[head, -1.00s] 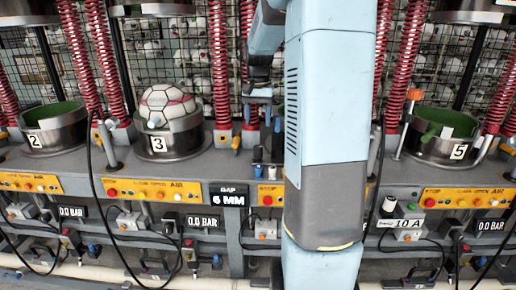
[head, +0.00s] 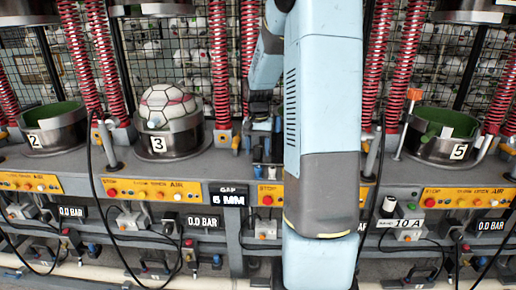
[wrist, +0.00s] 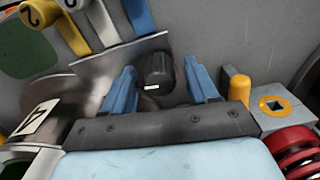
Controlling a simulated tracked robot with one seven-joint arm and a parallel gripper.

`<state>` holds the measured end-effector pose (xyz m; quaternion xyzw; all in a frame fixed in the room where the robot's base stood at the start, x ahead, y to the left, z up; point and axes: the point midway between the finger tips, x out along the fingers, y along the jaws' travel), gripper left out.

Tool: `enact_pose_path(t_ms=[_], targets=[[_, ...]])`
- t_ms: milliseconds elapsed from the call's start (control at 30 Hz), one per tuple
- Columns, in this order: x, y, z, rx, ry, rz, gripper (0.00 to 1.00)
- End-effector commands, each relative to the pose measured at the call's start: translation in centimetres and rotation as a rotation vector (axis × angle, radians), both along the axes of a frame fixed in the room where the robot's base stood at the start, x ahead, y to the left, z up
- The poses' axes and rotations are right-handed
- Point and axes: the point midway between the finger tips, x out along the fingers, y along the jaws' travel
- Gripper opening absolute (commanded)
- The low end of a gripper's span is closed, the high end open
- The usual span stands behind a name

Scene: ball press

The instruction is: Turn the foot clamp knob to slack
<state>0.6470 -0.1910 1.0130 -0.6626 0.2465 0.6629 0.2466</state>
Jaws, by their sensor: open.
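A black knob (wrist: 158,76) with a white mark on it shows in the wrist view; I take it to be the foot clamp knob. My gripper (wrist: 161,69) is open, with one blue finger on the left of the knob and the other on the right. Gaps show between the knob and both fingers, so I see no grip on it. In the head view my gripper (head: 266,148) is low over the bench, just left of my arm. The knob cannot be made out clearly there.
A red spring (wrist: 297,148) is at lower right. Yellow and blue handles (wrist: 92,22) lie above left. A ball (head: 167,104) sits in cup 3 (head: 172,145).

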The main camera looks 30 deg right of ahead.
Motion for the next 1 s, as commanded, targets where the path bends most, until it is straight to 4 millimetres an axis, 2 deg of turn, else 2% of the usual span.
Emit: enact_pose_path(t_ms=[100,667,1000], targets=[[-0.01,-0.01,0.02,0.000,0.000,0.000,0.58],[0.01,-0.01,0.04,0.000,0.000,0.000,0.04],[0.00,-0.03,0.06,-0.001,-0.001,0.110,0.03]])
